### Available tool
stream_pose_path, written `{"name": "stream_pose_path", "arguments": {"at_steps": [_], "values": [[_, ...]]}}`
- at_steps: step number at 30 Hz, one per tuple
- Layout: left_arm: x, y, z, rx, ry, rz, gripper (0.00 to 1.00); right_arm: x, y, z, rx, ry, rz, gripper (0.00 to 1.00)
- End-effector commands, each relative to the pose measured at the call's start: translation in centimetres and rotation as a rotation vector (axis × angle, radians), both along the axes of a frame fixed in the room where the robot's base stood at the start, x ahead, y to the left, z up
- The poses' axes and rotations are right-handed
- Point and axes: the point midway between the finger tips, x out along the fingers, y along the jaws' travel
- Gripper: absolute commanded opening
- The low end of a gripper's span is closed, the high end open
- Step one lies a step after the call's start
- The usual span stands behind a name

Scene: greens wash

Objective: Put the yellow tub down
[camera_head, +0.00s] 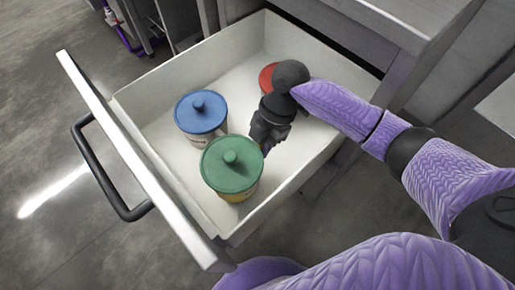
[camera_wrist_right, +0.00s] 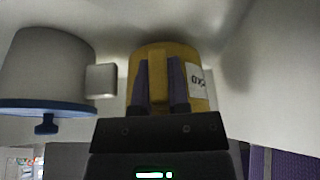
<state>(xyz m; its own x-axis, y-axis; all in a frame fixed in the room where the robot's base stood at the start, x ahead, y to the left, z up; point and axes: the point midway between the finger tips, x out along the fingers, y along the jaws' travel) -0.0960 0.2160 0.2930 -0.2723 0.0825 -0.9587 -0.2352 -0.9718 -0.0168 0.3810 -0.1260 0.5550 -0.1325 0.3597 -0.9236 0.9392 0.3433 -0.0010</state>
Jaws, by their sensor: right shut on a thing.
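The yellow tub (camera_head: 236,196) has a green lid (camera_head: 230,170) with a knob, and it is upright inside the open drawer, near its front right. In the right wrist view the yellow tub (camera_wrist_right: 190,62) has a printed label, and the two purple fingers of my right gripper (camera_wrist_right: 163,82) are closed on its handle. In the head view my right gripper (camera_head: 267,146) is beside the tub, its fingertips mostly hidden. I cannot tell whether the tub's base touches the drawer floor. My left gripper is not in view.
A white tub with a blue lid (camera_head: 201,112) stands close behind-left of the yellow tub. A red-lidded tub (camera_head: 268,76) is further back, partly hidden by my arm. The drawer (camera_head: 150,95) has raised walls and a black front handle (camera_head: 95,175).

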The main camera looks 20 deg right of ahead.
Motion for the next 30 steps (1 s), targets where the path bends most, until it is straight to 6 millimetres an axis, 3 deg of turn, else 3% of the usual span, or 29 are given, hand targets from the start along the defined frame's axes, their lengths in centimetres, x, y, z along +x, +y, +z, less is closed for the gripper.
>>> {"name": "stream_pose_path", "arguments": {"at_steps": [1, 3, 12, 13, 17, 26, 30], "values": [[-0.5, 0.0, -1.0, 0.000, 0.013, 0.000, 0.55, -0.1, 0.0, -1.7, 0.001, 0.008, 0.000, 0.00], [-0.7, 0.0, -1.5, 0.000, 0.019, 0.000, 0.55, -0.1, 0.0, -2.6, 0.001, 0.006, -0.001, 0.00], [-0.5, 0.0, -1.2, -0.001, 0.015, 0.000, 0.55, 0.0, 0.0, -2.3, 0.001, -0.001, -0.002, 0.00], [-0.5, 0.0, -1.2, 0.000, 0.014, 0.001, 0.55, 0.0, 0.0, -2.2, -0.001, -0.001, -0.001, 0.26], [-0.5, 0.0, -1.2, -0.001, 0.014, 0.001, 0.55, 0.0, 0.0, -2.2, -0.001, -0.001, -0.001, 0.54], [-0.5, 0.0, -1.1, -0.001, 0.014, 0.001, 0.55, 0.0, 0.0, -2.1, 0.000, -0.002, -0.002, 0.55], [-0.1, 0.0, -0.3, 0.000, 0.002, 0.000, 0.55, 0.2, -0.4, -0.4, -0.001, -0.005, -0.002, 0.55]]}}
